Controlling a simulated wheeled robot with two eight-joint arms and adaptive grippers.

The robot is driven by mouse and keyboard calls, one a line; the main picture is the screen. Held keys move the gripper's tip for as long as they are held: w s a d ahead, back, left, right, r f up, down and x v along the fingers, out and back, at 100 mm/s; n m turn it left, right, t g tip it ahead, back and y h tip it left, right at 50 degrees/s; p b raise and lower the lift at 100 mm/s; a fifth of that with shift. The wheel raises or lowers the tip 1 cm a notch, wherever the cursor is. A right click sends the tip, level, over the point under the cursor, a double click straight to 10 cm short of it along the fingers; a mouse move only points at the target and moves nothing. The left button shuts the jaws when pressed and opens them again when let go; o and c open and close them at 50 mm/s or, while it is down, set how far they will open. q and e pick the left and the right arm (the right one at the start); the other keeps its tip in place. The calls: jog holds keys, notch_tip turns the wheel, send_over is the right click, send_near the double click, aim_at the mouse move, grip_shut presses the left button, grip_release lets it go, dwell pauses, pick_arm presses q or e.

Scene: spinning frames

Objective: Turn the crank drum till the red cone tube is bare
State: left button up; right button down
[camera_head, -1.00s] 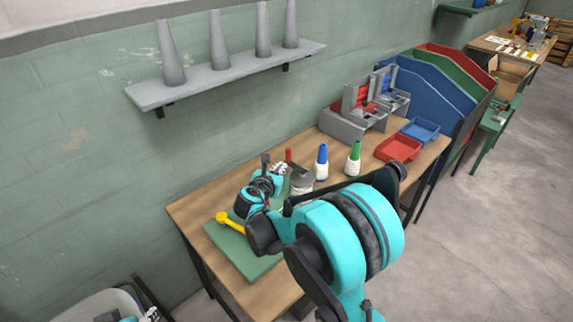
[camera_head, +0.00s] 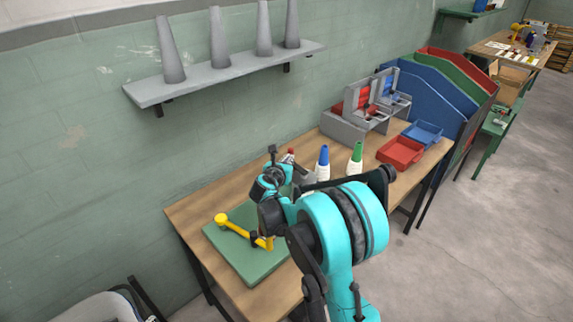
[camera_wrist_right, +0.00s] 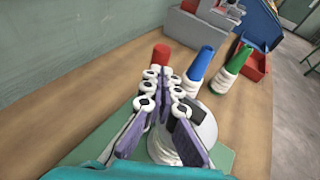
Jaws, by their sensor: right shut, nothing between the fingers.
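The crank drum shows in the right wrist view as a pale grey disc (camera_wrist_right: 203,133) with white yarn around its body, partly behind my fingers. In the head view its yellow crank (camera_head: 236,228) lies over the green base (camera_head: 245,262). The red cone tube (camera_head: 291,151) shows only its red top, which is also in the wrist view (camera_wrist_right: 161,52). Its lower part is hidden, so I cannot tell how much yarn is on it. My right gripper (camera_wrist_right: 166,76) is shut and empty, above the drum and in front of the red cone. My left gripper is not in view.
Blue (camera_head: 323,158) and green (camera_head: 356,157) cones with white yarn stand close on the right. Beyond are a red tray (camera_head: 400,151), a blue tray (camera_head: 422,133) and a grey rack (camera_head: 345,126). A shelf (camera_head: 230,78) of grey cones is on the wall.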

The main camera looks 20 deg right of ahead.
jog(key=shift+w+d+m+g+h, duration=0.2)
jog(key=shift+m+g+h, duration=0.1)
jog(key=shift+m+h, duration=0.1)
dwell(0.9)
jog(key=m+g+h, duration=0.1)
jog(key=g, duration=0.1)
jog(key=w+d+m+g+h+p, duration=0.1)
jog(key=m, duration=0.1)
jog(key=d+m+g+h, duration=0.1)
jog(key=m+g, duration=0.1)
jog(key=shift+w+r+g, duration=0.1)
jog(key=shift+w+g, duration=0.15)
jog(key=shift+g, duration=0.05)
jog(key=shift+d+m+g+h+p, duration=0.3)
jog(key=shift+d+m+g+p, duration=0.1)
jog(key=shift+d+m+g, duration=0.5)
jog(key=shift+d+m+g+h+p, duration=0.35)
jog(key=shift+d+m+g, duration=0.2)
jog(key=shift+m+g, duration=0.4)
jog(key=shift+d, duration=0.1)
